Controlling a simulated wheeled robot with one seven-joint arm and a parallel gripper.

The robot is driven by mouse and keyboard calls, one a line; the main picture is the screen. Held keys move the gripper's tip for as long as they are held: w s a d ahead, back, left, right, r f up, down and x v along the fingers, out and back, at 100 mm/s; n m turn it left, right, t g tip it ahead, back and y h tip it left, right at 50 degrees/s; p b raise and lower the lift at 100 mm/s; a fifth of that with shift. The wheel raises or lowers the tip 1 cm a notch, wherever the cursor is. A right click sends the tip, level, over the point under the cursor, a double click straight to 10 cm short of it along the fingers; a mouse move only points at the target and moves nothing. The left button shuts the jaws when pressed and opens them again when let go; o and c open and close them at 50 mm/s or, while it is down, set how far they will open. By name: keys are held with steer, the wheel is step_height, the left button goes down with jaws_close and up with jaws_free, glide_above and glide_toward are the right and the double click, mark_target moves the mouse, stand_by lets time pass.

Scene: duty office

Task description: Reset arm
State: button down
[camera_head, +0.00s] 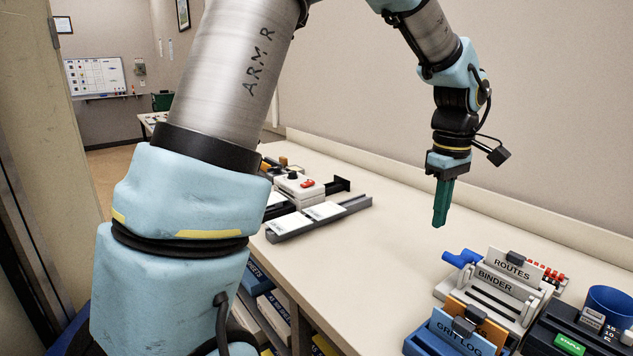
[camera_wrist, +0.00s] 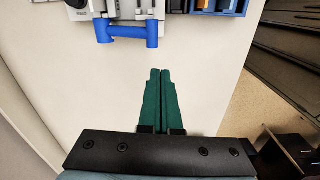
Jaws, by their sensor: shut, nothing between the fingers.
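My gripper (camera_head: 439,222) hangs from my arm over the long cream counter (camera_head: 400,263), its green fingers pointing down. In the wrist view the two green fingers (camera_wrist: 160,72) lie side by side, closed together with nothing between them. The gripper is above a bare part of the counter, to the left of the binder machine and apart from it. My upper arm and its light blue joint cover much of the left of the head view and hide part of the counter.
A grey binder machine (camera_head: 498,294) with a blue handle (camera_head: 461,258) stands at the right, beside a blue log holder (camera_head: 446,337) and a blue cup (camera_head: 609,305). A grey rail (camera_head: 320,217) and a white box with a red switch (camera_head: 299,187) lie further back. A wall runs behind the counter.

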steer(key=w+a+f+m, duration=0.1)
steer(key=w+a, duration=0.1)
steer(key=a, duration=0.7)
steer(key=w+a+f+m, duration=0.2)
steer(key=a, duration=0.6)
steer(key=s+a+f+m, duration=0.1)
steer(key=s+a+m, duration=0.1)
steer(key=a, duration=0.6)
steer(key=s+a+f+m+t, duration=0.1)
steer(key=s+a+f, duration=0.1)
steer(key=a, duration=0.7)
steer(key=shift+s+a+f+m, duration=0.2)
steer(key=shift+s+m, duration=0.2)
steer(key=shift+s, duration=0.25)
